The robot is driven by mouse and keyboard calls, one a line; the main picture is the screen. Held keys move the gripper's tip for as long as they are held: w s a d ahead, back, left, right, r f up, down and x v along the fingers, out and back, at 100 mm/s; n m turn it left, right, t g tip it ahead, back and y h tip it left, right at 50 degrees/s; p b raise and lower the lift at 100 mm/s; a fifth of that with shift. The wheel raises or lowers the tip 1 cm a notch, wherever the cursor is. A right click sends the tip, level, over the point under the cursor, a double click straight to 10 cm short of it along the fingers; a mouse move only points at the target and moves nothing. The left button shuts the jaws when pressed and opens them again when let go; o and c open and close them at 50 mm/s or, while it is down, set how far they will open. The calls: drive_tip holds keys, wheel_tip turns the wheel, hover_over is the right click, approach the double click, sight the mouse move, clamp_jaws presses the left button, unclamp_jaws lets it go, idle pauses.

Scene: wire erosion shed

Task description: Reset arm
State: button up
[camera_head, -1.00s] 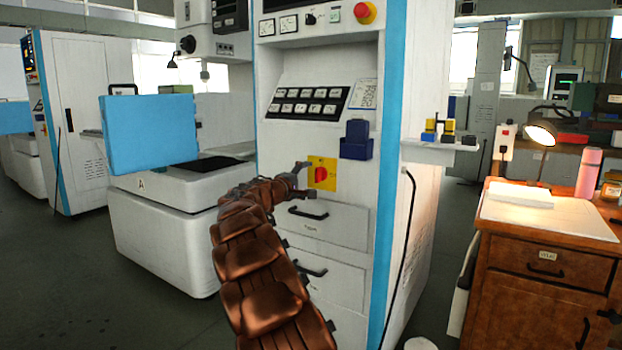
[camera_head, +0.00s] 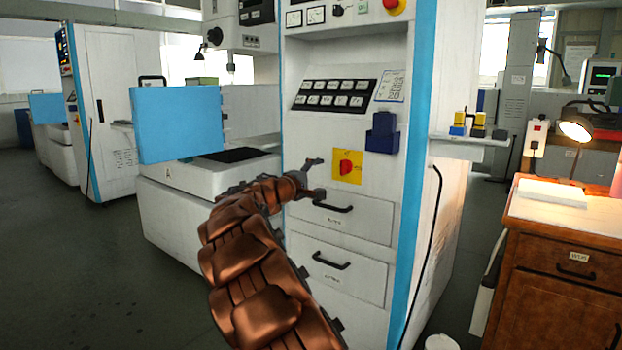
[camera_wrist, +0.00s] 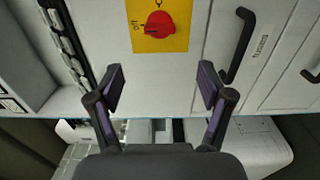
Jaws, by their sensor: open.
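My brown segmented arm reaches up from the bottom of the head view. My gripper (camera_head: 317,179) is open and empty in front of the white machine cabinet (camera_head: 305,240). Its two fingers also show spread apart in the wrist view (camera_wrist: 161,88). A red rotary switch (camera_head: 346,168) on a yellow plate (camera_head: 349,178) sits on the cabinet front, just right of the gripper. In the wrist view the red knob (camera_wrist: 159,24) lies beyond the fingertips, near the top. I see no contact between fingers and knob.
Below the switch are drawers with black handles (camera_head: 333,207). A dark blue holder (camera_head: 382,133) is fixed right of the switch. A blue panel (camera_head: 178,123) stands out at left. A wooden desk with a drawer (camera_head: 565,262) is at right. Floor is clear at left (camera_head: 100,265).

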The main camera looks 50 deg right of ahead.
idle(0.3)
drive_tip(key=s+a+r+m+g+y+p, duration=0.1)
drive_tip(key=s+a+r+m+y+p, duration=0.1)
drive_tip(key=s+a+r+p, duration=0.3)
drive_tip(key=s+a+r+m+g+y+p, duration=0.1)
drive_tip(key=s+a+r+y+p, duration=0.1)
drive_tip(key=s+a+p, duration=0.45)
drive_tip(key=s+a+y+p, duration=0.4)
drive_tip(key=s+a+p, duration=0.3)
drive_tip(key=a, duration=0.7)
drive_tip(key=s+a+r+n+y+p, duration=0.1)
drive_tip(key=s+a+y+p, duration=0.4)
drive_tip(key=a, duration=1)
drive_tip(key=s+a+r+n+y+p, duration=0.1)
drive_tip(key=s+a+y+p, duration=0.4)
drive_tip(key=s+a+p, duration=0.6)
drive_tip(key=a, duration=0.4)
